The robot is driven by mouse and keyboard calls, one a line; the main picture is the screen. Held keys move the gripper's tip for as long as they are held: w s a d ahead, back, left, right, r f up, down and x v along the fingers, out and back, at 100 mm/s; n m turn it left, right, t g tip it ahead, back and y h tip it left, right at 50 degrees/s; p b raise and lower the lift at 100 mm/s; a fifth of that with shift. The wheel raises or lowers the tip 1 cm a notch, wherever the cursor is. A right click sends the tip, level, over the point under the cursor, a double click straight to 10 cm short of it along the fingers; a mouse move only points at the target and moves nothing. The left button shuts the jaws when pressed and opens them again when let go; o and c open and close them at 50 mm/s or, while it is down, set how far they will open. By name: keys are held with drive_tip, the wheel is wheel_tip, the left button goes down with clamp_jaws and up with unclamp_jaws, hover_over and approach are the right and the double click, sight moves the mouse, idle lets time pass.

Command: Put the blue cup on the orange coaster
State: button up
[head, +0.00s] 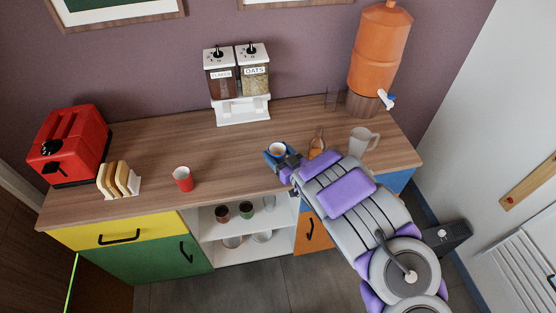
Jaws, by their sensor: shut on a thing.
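The blue cup (269,155) is at the front middle of the wooden counter, in the head view. Its pale inside shows from above, and it looks upright. My gripper (283,159) reaches in from the right and is shut on the cup. I cannot tell whether the cup touches the counter or is just above it. An orange-brown item (317,143) shows just right of the cup, partly hidden behind my arm. I cannot tell whether it is the orange coaster, and no other coaster is clearly visible.
A red cup (183,179), toast rack (119,181) and red toaster (68,148) stand on the left. A cereal dispenser (238,88) is at the back, an orange water dispenser (379,50) back right, and a clear jug (361,141) right. The counter (228,160) between red and blue cups is clear.

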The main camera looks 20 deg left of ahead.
sight(278, 159)
drive_tip(key=f, duration=0.1)
drive_tip(key=f+b, duration=0.2)
drive_tip(key=shift+w+f, duration=0.2)
drive_tip(key=shift+w, duration=0.1)
drive_tip(key=shift+r, duration=0.1)
drive_tip(key=o, duration=1.2)
drive_tip(key=shift+o, duration=0.3)
drive_tip(key=shift+f, duration=0.2)
